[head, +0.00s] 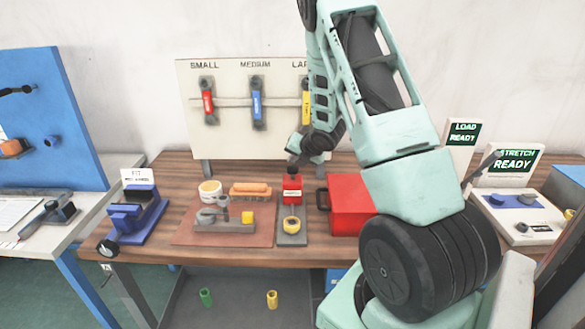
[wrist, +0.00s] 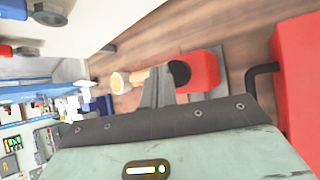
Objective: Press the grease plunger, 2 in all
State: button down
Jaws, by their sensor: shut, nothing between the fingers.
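The red dispenser (head: 292,188) with a white label stands on a grey base plate at the middle of the bench. I take its dark round top as the grease plunger, and it shows in the wrist view as a black knob (wrist: 181,73) on the red body (wrist: 201,72). A yellow ring sits on the plate in front of it. My gripper (head: 293,160) is shut and empty, pointing down just above the dispenser. In the wrist view its fingers (wrist: 158,78) overlap the knob's edge. I cannot tell whether they touch it.
A red box (head: 350,203) with a dark handle stands close on the right. On the left, a brown mat (head: 200,238) holds a cream tub (head: 210,190), an orange roll (head: 250,190) and a grey fixture (head: 220,216). A tool board (head: 230,140) stands behind.

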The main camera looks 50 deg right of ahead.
aim_at(294, 170)
jog(key=shift+r+p, duration=1.7)
jog(key=shift+r, duration=0.85)
